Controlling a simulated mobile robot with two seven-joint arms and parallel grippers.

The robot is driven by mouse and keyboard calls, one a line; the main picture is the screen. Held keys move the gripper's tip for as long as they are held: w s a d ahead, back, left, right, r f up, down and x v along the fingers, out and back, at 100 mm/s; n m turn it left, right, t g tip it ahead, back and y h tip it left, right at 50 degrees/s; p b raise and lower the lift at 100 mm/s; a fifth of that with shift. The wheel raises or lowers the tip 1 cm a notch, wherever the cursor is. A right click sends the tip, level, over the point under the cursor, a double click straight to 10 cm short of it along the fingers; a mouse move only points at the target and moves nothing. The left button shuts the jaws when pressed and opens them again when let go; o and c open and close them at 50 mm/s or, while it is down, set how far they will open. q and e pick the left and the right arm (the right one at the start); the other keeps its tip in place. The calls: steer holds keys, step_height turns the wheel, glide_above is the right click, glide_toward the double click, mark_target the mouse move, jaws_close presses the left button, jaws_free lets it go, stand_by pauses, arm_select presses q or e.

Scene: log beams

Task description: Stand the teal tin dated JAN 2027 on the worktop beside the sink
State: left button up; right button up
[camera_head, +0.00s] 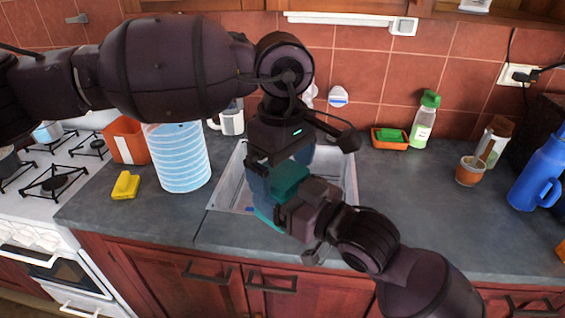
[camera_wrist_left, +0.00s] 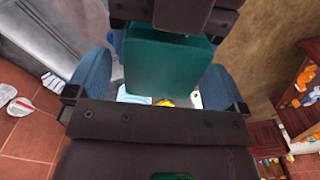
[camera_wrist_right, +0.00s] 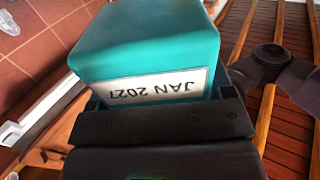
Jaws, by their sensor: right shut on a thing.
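The teal tin (camera_head: 288,180) is held in the air over the sink (camera_head: 228,183). In the right wrist view, the tin (camera_wrist_right: 150,45) shows a white label reading JAN 2027, upside down in the picture. My right gripper (camera_head: 289,198) is shut on the tin, reaching in from the lower right. My left gripper (camera_head: 283,175) comes down from above with its blue fingers apart. In the left wrist view, the tin (camera_wrist_left: 168,65) lies between those fingers, with a gap at the left finger; contact at the right one is unclear.
The worktop right of the sink (camera_head: 415,195) has a broad clear area. An orange tray with a green sponge (camera_head: 390,140), a green-capped bottle (camera_head: 424,122), a brown cup (camera_head: 469,171) and a blue jug (camera_head: 540,170) stand behind or right. A striped container (camera_head: 180,158) and yellow sponge (camera_head: 125,185) are left.

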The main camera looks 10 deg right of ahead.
arm_select(q)
steer(key=c, duration=0.9)
arm_select(e)
steer(key=o, duration=1)
